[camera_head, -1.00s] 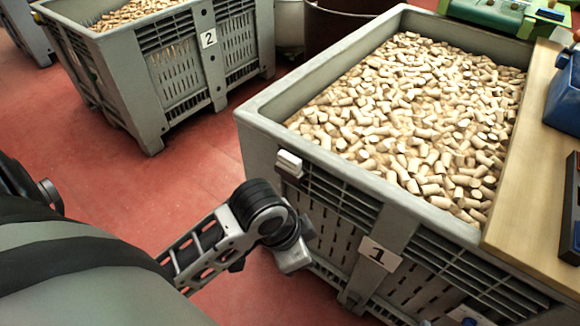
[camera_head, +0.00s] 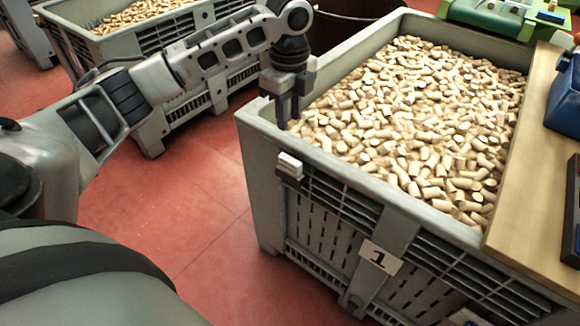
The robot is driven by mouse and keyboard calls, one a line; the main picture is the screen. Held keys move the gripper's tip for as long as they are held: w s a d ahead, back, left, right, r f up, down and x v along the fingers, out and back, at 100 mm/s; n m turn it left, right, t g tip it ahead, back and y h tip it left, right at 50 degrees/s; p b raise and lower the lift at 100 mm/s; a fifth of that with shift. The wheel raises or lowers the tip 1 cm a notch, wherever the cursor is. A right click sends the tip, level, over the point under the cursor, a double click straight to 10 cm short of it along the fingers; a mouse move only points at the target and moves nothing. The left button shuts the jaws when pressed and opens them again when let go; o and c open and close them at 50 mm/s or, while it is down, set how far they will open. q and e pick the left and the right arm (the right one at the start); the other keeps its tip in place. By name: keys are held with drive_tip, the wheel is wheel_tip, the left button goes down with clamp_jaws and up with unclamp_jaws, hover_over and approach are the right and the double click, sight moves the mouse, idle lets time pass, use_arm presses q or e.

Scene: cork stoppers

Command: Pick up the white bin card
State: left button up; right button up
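Whether this is the white bin card the task names I cannot tell. A small pale block or clip (camera_head: 289,165) is fixed on the same bin near its upper front left corner. My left gripper (camera_head: 288,122) points down at the bin's left rim, above and behind that clip. Nothing shows held in it, but the gap between its fingers is unclear. My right gripper is not in view.
Light cork stoppers (camera_head: 425,120) fill the near bin. A second grey bin (camera_head: 150,135) with corks stands behind my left arm. A pale item (camera_head: 468,317) is cut off at the bottom. Red floor is free at left.

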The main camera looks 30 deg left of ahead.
sight(290, 159)
use_arm(q)
wheel_tip(290, 159, down, 13)
drive_tip(key=shift+d+f+b, duration=0.1)
drive_tip(key=shift+f+b, duration=0.1)
drive_tip(key=shift+b, duration=0.45)
clamp_jaws()
